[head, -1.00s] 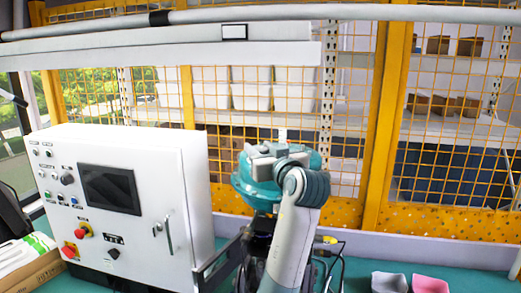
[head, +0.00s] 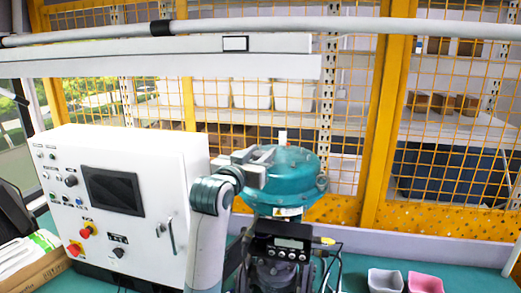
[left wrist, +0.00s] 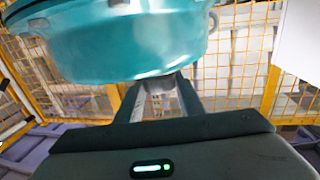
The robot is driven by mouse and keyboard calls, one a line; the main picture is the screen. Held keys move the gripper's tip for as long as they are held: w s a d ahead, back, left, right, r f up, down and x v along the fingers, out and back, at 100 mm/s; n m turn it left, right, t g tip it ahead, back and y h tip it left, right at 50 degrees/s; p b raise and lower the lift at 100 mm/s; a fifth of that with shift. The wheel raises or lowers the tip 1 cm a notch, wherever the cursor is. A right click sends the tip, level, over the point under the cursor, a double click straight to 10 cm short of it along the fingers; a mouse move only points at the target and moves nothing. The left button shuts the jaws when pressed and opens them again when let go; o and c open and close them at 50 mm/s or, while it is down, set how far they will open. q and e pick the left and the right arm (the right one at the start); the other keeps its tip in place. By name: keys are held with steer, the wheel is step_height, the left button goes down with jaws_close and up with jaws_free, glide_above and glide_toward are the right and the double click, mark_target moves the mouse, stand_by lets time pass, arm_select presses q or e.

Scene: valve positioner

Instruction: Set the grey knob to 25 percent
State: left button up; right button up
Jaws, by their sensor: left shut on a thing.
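My left gripper (head: 266,156) reaches in from the left, against the near left side of the teal valve actuator (head: 298,172). In the left wrist view its two fingers (left wrist: 158,98) run under the teal housing (left wrist: 150,45), which covers their tips. A small grey part (left wrist: 158,86) shows between the fingers; I take it for the grey knob they are shut on, but its shape and any pointer are hidden. The positioner (head: 290,243), a dark box with a small display, stands below the actuator; its reading is too small to make out. My right gripper is out of view.
A white control cabinet (head: 150,155) with a dark screen, buttons and switches stands at the left. A grey bin (head: 385,281) and a pink bin (head: 424,283) sit at the lower right. An orange mesh fence (head: 380,130) closes off the back.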

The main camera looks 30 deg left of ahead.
arm_select(q)
steer(key=shift+a+m+h, duration=0.2)
steer(key=shift+m+h, duration=0.6)
steer(key=shift+h, duration=0.3)
steer(key=shift+m+h+b, duration=0.5)
steer(key=shift+m+h, duration=0.2)
steer(key=shift+h, duration=0.5)
steer(key=m+g+h+b, duration=0.1)
steer(key=m+h+b, duration=0.1)
steer(key=h, duration=0.1)
steer(key=shift+f+h, duration=0.1)
steer(key=shift+h, duration=0.2)
steer(key=shift+m+g+h+b, duration=0.8)
steer(key=shift+m+h, duration=0.2)
steer(key=shift+h, duration=0.1)
steer(key=shift+d, duration=0.1)
steer(key=o, duration=1.1)
steer(key=shift+c, duration=0.2)
steer(key=shift+w, duration=0.15)
